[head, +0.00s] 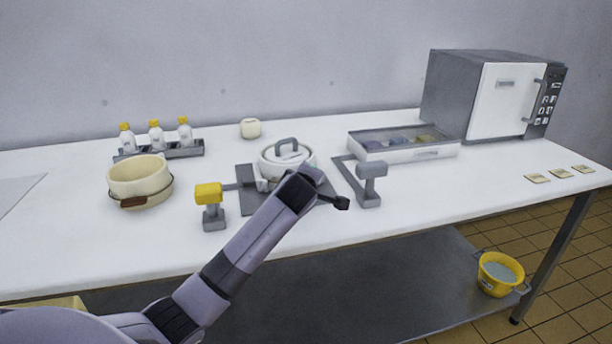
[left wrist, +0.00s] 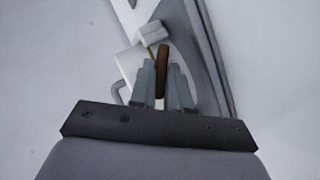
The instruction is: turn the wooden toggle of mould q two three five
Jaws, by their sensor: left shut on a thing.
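A brown wooden toggle (left wrist: 163,56) stands between the two grey fingers of my left gripper (left wrist: 161,68) in the left wrist view. The gripper is shut on it. A white body with a grey fitting lies just beyond the fingers there. In the head view my left arm reaches over the table to a white lidded pot-shaped vessel (head: 270,163) on a grey plate (head: 247,203). The wrist covers the fingers, the toggle and part of the vessel. I cannot read any mould number. My right gripper is not in view.
A grey post with a yellow head (head: 208,194) and an all-grey post (head: 371,185) flank the arm. A cream pot with a brown tab (head: 140,178) stands left, by a bottle rack (head: 188,151). A shallow tray (head: 404,155) and an oven (head: 500,95) stand right. The front table strip is clear.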

